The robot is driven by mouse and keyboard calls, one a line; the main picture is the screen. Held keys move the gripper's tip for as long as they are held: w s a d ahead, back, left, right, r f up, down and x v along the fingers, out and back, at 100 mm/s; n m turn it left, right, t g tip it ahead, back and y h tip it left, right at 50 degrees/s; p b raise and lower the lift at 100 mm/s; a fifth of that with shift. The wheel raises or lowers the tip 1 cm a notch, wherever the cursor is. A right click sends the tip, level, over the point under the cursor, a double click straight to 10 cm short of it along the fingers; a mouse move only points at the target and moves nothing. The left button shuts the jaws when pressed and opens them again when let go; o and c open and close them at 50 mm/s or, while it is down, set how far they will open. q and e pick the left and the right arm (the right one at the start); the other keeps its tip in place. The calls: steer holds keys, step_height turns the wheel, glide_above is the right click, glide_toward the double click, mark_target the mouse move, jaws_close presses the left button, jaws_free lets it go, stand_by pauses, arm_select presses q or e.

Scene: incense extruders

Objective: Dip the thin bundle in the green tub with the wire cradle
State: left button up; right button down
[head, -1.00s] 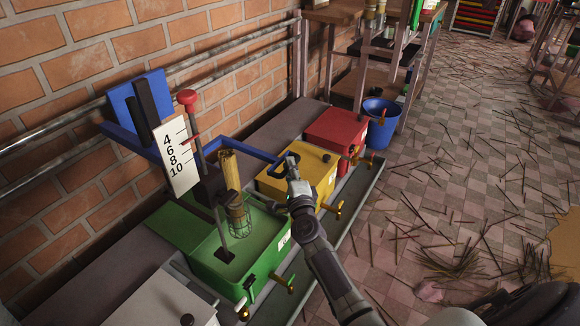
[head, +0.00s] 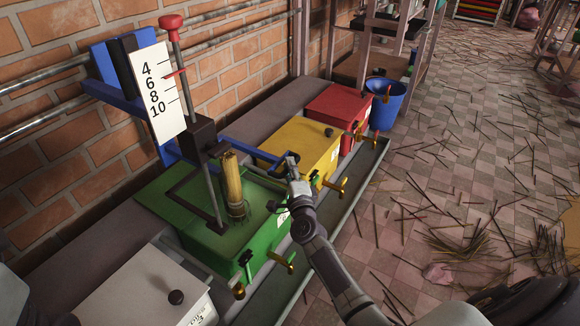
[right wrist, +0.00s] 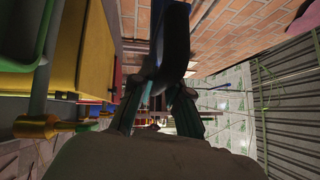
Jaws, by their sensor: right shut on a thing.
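The thin bundle (head: 232,180) stands upright in the wire cradle (head: 239,212), over the green tub (head: 205,237). The cradle's lower part is sunk in the tub's opening and hidden, so how deep the bundle sits cannot be told. A blue lever (head: 240,150) runs from the wall frame past the bundle to a handle. My right gripper (head: 292,166) is shut on that handle, above the yellow tub's near side. My left gripper is not in view.
A white scale board (head: 157,90) and a red-knobbed rod (head: 171,22) stand left of the bundle. A yellow tub (head: 305,150), a red tub (head: 340,112) and a blue bucket (head: 385,100) line the wall. A white box (head: 150,295) is nearest. Brass taps face the aisle.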

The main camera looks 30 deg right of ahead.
steer(key=shift+f, duration=0.45)
steer(key=c, duration=1.1)
jaws_free()
steer(key=shift+c, duration=0.2)
steer(key=shift+r, duration=0.1)
steer(key=v, duration=1.2)
